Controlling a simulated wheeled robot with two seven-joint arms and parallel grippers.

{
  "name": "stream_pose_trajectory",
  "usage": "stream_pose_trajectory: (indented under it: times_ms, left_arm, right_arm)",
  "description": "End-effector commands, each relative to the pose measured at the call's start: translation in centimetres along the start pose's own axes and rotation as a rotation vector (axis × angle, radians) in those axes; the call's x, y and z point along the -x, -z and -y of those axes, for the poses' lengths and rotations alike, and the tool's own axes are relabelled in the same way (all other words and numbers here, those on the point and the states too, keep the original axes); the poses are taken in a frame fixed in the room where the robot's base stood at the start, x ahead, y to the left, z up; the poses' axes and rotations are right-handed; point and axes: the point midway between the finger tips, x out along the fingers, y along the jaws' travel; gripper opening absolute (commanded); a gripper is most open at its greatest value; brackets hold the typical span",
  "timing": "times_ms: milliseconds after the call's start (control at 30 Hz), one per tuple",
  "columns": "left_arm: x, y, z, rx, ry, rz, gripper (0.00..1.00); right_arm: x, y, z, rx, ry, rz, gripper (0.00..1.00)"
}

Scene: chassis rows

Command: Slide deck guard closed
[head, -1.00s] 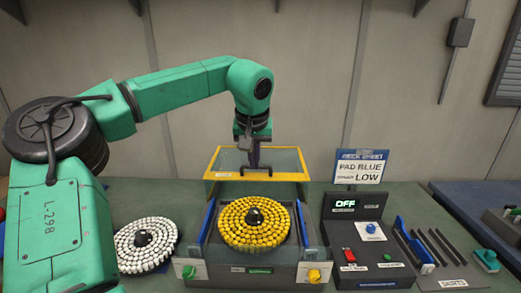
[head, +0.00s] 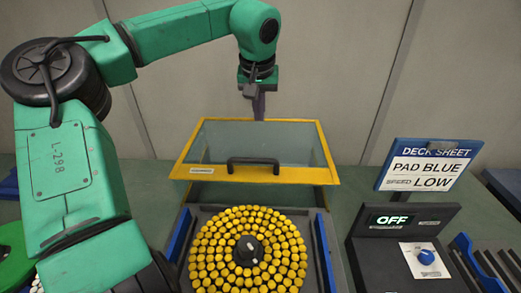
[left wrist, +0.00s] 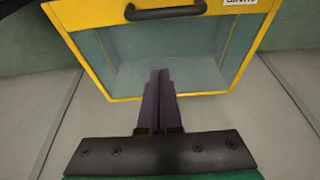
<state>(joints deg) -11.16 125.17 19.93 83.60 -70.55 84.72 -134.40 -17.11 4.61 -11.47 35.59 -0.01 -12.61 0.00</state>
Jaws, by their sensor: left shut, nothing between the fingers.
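The deck guard (head: 315,178) is a clear box with a yellow frame, at the back of the deck behind the yellow-tufted round pad (head: 222,226). Its black handle (head: 253,160) is on the front bar. The deck in front is uncovered. My left gripper (head: 259,117) is shut and empty, pointing down at the guard's rear bar. In the left wrist view the fingers (left wrist: 160,75) overlap the rear bar (left wrist: 195,94), with the handle (left wrist: 165,12) on the far side. I cannot tell whether they touch the guard. My right gripper is out of view.
Blue rails (head: 324,252) flank the pad. A control box (head: 405,218) reading OFF stands right, with a blue knob (head: 426,257). The deck sheet sign (head: 428,165) reads PAD BLUE, speed LOW. A green round thing (head: 14,255) is at the left edge.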

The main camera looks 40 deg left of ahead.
Motion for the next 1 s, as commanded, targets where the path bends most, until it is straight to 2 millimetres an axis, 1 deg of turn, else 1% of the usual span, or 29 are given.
stream_pose_trajectory:
  times_ms: [33,100,167,267,367,600,700,733,833,900,1000]
  left_arm:
    - [-1.1,-0.4,0.0,0.0,-0.001,-0.001,0.0]
    - [-1.5,-0.6,0.0,0.0,-0.001,-0.001,0.0]
    - [-1.6,-0.5,0.0,-0.001,-0.001,0.0,0.0]
    - [-2.3,-0.5,0.0,-0.001,0.001,0.002,0.0]
    - [-4.0,-0.5,0.0,-0.001,0.0,0.004,0.0]
    - [-9.2,-0.4,0.1,-0.001,0.003,0.005,0.0]
    - [-11.2,-0.6,0.1,-0.001,0.002,0.005,0.0]
    - [-10.6,-1.2,0.0,-0.003,-0.004,0.004,0.0]
    - [-10.3,-2.9,-0.1,-0.003,-0.004,0.002,0.0]
    - [-10.3,-3.7,-0.1,-0.001,-0.003,0.001,0.0]
    - [-10.4,-4.3,0.0,0.0,-0.002,-0.001,0.0]
  right_arm:
    - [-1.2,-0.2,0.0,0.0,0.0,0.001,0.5]
    - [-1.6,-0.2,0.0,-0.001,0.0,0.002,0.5]
    - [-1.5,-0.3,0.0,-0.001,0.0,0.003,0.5]
    - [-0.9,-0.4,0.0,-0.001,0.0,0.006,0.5]
    - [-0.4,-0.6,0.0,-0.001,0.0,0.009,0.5]
    - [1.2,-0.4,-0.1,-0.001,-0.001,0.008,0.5]
    - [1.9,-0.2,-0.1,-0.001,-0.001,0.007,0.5]
    - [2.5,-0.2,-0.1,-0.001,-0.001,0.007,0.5]
    - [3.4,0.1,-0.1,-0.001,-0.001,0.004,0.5]
    - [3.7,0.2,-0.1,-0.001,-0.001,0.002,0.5]
    - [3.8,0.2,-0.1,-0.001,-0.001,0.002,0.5]
